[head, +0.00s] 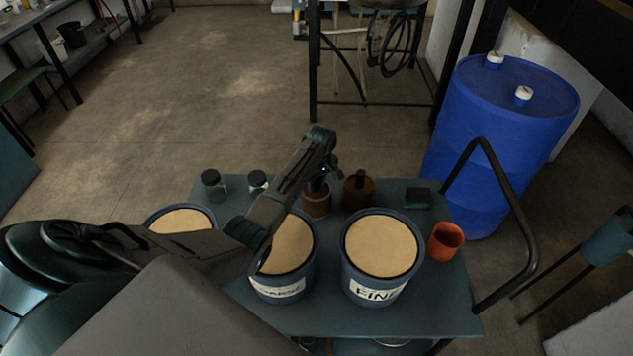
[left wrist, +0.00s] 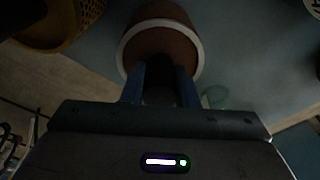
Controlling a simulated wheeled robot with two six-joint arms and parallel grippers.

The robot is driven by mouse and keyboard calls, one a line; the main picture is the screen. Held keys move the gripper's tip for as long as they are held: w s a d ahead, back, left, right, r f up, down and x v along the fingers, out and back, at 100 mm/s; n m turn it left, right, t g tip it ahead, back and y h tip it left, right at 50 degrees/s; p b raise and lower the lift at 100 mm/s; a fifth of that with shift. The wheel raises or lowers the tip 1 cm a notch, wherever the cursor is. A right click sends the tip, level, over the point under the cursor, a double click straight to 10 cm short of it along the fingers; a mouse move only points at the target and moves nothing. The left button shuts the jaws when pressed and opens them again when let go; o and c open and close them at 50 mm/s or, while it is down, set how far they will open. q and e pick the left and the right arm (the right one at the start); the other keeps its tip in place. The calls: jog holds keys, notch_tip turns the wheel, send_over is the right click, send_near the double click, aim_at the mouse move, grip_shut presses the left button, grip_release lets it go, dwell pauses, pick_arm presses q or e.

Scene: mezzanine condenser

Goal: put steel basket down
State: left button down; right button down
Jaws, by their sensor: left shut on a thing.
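My left gripper (head: 318,184) reaches over the cart from the left, pointing down. It is shut at a small brown round pot (head: 317,204), low over or on the cart top; I cannot tell whether the pot touches it. In the left wrist view the blue fingers (left wrist: 160,80) meet the brown pot (left wrist: 160,45), which has a pale rim. Nothing in view is plainly a steel basket, and I cannot tell whether this pot is it. My right gripper is not in view.
The cart top (head: 420,310) holds several pails, including one labelled FINE (head: 380,250), an amber bottle (head: 358,190), two dark-capped jars (head: 213,184), a green block (head: 417,198) and an orange cup (head: 446,239). A blue drum (head: 495,130) stands behind the cart's handle (head: 508,190).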

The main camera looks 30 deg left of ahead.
aim_at(319, 192)
pick_arm(q)
jog(key=c, duration=1.1)
grip_release()
jog(key=r, duration=0.4)
jog(key=d+r, duration=0.1)
jog(key=r, duration=0.3)
jog(key=r+b, duration=0.1)
jog(key=r, duration=0.3)
jog(key=shift+s+d, duration=0.15)
jog(key=shift+s, duration=0.15)
